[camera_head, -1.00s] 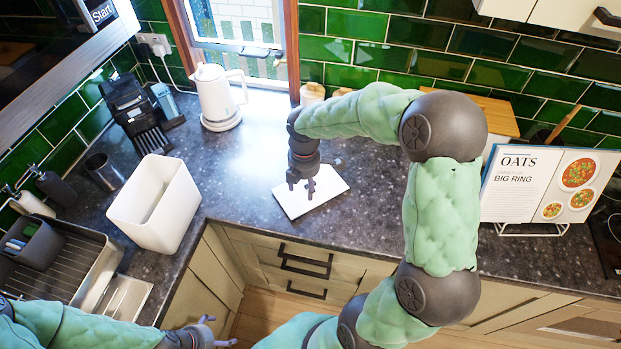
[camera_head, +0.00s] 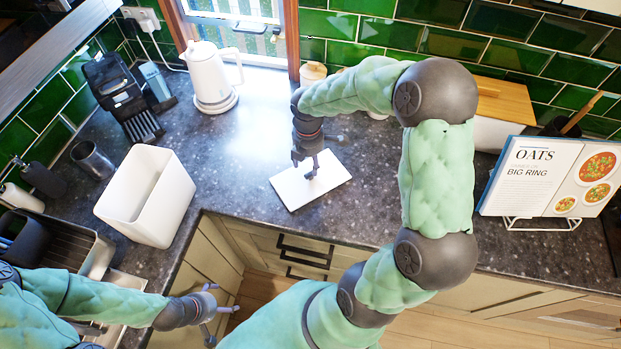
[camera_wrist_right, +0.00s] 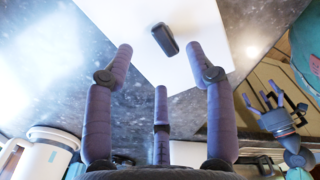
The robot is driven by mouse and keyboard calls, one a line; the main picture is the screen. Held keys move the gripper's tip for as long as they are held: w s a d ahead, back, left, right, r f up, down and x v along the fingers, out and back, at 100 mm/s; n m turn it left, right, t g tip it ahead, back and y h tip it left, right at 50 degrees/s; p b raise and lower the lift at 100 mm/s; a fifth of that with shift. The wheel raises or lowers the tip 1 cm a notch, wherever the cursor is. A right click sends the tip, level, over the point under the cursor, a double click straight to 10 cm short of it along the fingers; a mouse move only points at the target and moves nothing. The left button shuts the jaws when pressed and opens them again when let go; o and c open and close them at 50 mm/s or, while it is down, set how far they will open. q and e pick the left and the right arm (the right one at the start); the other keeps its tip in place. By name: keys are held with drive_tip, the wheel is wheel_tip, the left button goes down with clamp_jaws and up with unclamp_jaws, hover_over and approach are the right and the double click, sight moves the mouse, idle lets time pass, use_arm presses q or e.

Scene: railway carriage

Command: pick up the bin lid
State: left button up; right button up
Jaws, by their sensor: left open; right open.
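The bin lid (camera_head: 328,187) is a flat white rectangle lying on the dark countertop in the head view. In the right wrist view the lid (camera_wrist_right: 150,62) shows a small dark handle (camera_wrist_right: 165,40) on its top. My right gripper (camera_head: 312,174) is over the lid, pointing down, with its fingers spread around the handle's side and nothing between them. In the right wrist view its open fingers (camera_wrist_right: 160,75) show; I cannot tell whether they touch the lid. My left gripper (camera_head: 212,312) is open and empty, low in front of the cabinets. The open white bin (camera_head: 148,195) stands on the counter at the left.
A white kettle (camera_head: 211,78) stands by the window. A coffee machine (camera_head: 122,98) and a dark cup (camera_head: 92,160) are at the left, near the sink rack (camera_head: 62,250). A recipe book (camera_head: 548,178) on a stand is at the right. Counter around the lid is clear.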

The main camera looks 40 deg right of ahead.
sight(310, 172)
drive_tip(key=shift+s+f, duration=0.2)
drive_tip(key=shift+f, duration=0.4)
wheel_tip(310, 172, down, 4)
drive_tip(key=shift+d+b, duration=0.1)
drive_tip(key=shift+b, duration=0.5)
clamp_jaws()
